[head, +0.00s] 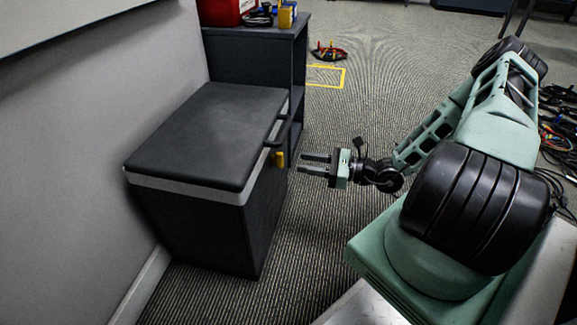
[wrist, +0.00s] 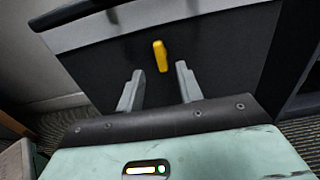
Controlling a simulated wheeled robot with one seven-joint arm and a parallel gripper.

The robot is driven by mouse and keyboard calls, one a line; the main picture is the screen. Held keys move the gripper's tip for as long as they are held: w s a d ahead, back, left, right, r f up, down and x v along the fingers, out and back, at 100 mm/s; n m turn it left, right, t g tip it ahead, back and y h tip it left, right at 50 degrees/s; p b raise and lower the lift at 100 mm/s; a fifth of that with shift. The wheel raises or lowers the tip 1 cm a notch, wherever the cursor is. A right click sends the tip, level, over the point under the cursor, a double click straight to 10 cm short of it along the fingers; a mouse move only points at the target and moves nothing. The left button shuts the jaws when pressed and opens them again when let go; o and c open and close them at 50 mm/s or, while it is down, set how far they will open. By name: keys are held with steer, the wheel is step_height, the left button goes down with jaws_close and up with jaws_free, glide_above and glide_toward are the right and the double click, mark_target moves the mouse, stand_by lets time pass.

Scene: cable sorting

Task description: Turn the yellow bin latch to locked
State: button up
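The yellow latch (head: 280,159) sits on the front face of the dark bin (head: 225,225), just below the pale band under the lid. It points nearly straight down. My gripper (head: 302,164) is open and empty, a short way to the right of the latch in the head view, with its fingers pointing at it. In the wrist view, the latch (wrist: 160,56) lies beyond and between the two fingertips (wrist: 159,72), apart from both. The lid (head: 210,135) is closed, with a dark handle (head: 277,130) at its front edge above the latch.
A dark shelf unit (head: 255,60) stands behind the bin, with a red box (head: 222,10) on top. A wall (head: 90,120) borders the bin on the left. Cables (head: 560,130) lie at the far right. The carpet before the bin is clear.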

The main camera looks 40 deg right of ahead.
mark_target(283, 159)
steer(key=b+x, duration=0.2)
steer(key=x, duration=0.4)
steer(key=shift+c, duration=0.3)
jaws_close()
